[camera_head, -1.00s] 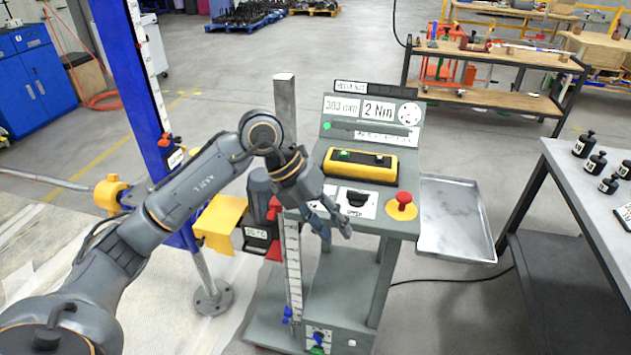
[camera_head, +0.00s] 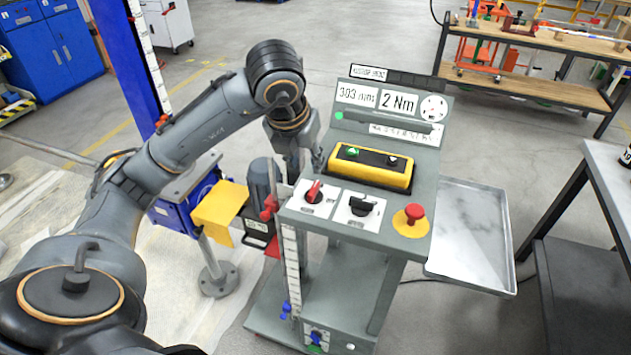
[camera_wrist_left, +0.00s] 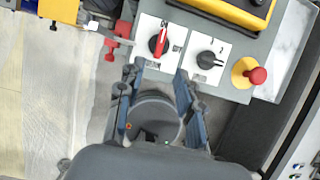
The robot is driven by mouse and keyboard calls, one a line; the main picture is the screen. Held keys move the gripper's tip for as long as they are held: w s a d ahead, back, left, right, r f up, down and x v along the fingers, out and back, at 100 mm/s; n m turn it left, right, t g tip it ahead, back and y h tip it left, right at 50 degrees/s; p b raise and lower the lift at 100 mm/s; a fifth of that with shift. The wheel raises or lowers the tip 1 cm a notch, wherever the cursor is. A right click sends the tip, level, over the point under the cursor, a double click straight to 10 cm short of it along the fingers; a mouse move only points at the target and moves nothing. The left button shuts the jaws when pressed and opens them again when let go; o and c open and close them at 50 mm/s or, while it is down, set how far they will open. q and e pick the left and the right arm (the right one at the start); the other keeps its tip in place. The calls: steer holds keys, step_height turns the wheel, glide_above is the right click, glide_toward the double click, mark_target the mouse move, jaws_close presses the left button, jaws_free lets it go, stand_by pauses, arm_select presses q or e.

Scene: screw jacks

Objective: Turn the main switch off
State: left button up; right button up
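The control console carries a red-handled rotary switch (camera_head: 314,192) on a white plate, its handle standing slightly tilted from upright. It also shows in the left wrist view (camera_wrist_left: 158,42). I take it for the main switch; its label is too small to read. A black rotary switch (camera_head: 361,206) sits to its right, also in the wrist view (camera_wrist_left: 208,60). My left gripper (camera_head: 304,165) is at the console's left edge, apart from the red switch. In the wrist view its blue-padded fingers (camera_wrist_left: 158,88) are spread and empty, below the switch plates. My right gripper is not in view.
A red mushroom button (camera_head: 412,218) on a yellow base stands right of the switches. A yellow button box (camera_head: 370,170) lies behind them. A metal tray (camera_head: 470,235) juts out at the console's right. A grey motor (camera_head: 262,185) stands left of the console.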

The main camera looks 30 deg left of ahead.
arm_select(q)
steer(key=p, duration=0.1)
glide_toward(314, 188)
steer(key=x, duration=0.3)
steer(key=shift+s+a, duration=0.1)
steer(key=p+x, duration=0.1)
steer(key=x, duration=0.4)
steer(key=shift+r, duration=0.1)
steer(key=shift+f, duration=0.25)
steer(key=shift+w+f, duration=0.15)
steer(key=shift+w, duration=0.05)
steer(key=shift+c, duration=0.4)
jaws_close()
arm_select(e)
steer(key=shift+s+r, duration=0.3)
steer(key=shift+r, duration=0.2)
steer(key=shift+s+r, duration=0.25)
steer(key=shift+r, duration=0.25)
